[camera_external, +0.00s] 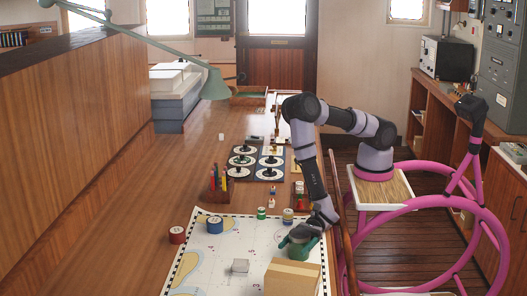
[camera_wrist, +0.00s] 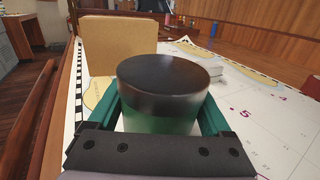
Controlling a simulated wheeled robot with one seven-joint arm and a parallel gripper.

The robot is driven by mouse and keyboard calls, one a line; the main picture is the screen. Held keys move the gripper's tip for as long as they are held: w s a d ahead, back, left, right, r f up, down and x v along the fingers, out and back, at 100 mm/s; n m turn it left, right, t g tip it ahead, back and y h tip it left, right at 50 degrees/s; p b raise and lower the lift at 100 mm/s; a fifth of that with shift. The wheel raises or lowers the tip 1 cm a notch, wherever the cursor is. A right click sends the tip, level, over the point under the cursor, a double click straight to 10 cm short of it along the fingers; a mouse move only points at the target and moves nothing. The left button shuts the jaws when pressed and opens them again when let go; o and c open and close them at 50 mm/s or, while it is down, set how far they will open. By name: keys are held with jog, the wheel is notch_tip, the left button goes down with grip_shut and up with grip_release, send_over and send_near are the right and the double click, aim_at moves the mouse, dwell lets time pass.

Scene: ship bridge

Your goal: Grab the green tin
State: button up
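A round tin with a dark glossy lid and a greenish lower side fills the middle of the wrist view (camera_wrist: 170,85). My gripper (camera_wrist: 165,122) has its green fingers on both sides of this tin, close against its flanks; no clear gap shows, but firm contact cannot be told. In the external view my gripper (camera_external: 302,242) is low over the chart, with the dark-topped tin (camera_external: 301,233) partly hidden between its fingers. A smaller white tin with green (camera_external: 261,213) stands apart, behind and left of my gripper.
A tan box (camera_external: 292,277) stands close in front of my gripper. A small grey block (camera_external: 240,266) lies on the chart (camera_external: 205,262). A blue tin (camera_external: 215,225), a red tin (camera_external: 177,235) and a yellowish tin (camera_external: 288,215) stand nearby. The chart's left part is mostly clear.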

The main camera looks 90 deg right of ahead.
jog(key=c, duration=0.5)
jog(key=shift+c, duration=0.2)
